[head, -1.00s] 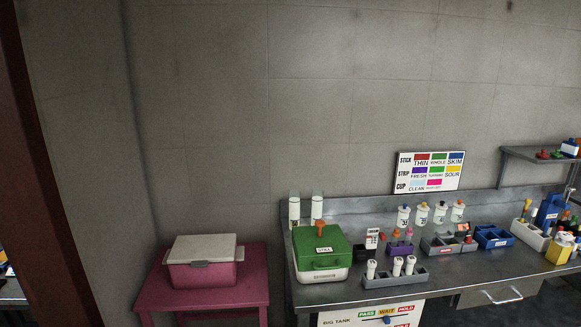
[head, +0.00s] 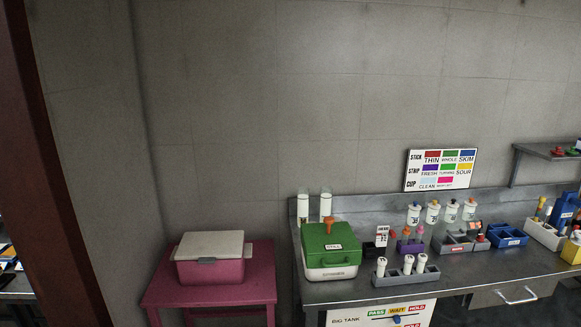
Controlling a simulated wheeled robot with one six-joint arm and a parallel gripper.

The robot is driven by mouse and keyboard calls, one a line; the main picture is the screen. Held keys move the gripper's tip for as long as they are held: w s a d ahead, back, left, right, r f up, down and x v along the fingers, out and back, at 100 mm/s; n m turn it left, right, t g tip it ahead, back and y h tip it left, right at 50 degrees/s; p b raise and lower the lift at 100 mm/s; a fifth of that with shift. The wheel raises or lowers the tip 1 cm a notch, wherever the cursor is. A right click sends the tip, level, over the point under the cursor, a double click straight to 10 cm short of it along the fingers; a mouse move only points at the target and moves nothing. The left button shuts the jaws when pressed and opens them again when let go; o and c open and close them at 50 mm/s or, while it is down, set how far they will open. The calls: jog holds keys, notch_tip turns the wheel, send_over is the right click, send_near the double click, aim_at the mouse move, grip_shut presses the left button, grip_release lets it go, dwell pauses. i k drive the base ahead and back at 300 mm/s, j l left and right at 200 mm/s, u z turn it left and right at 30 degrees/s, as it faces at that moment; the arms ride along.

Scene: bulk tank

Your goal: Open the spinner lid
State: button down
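The spinner is most likely the white box with a green lid (head: 318,235) at the left end of the steel counter. The lid lies closed on its white base (head: 333,272), with an orange knob (head: 328,225) on top and a small white label too small to read. My gripper is not in view, and nothing touches the lid.
A pink cooler (head: 210,270) with a pale lid stands on a pink table (head: 262,262) left of the counter. A grey rack (head: 408,279) of white-capped vials sits right of the spinner. Bare counter (head: 470,266) lies further right. A dark red post (head: 40,150) stands at far left.

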aim_at(340, 248)
jog(key=i+z, duration=0.35)
jog(key=i, duration=0.55)
jog(key=l, duration=0.1)
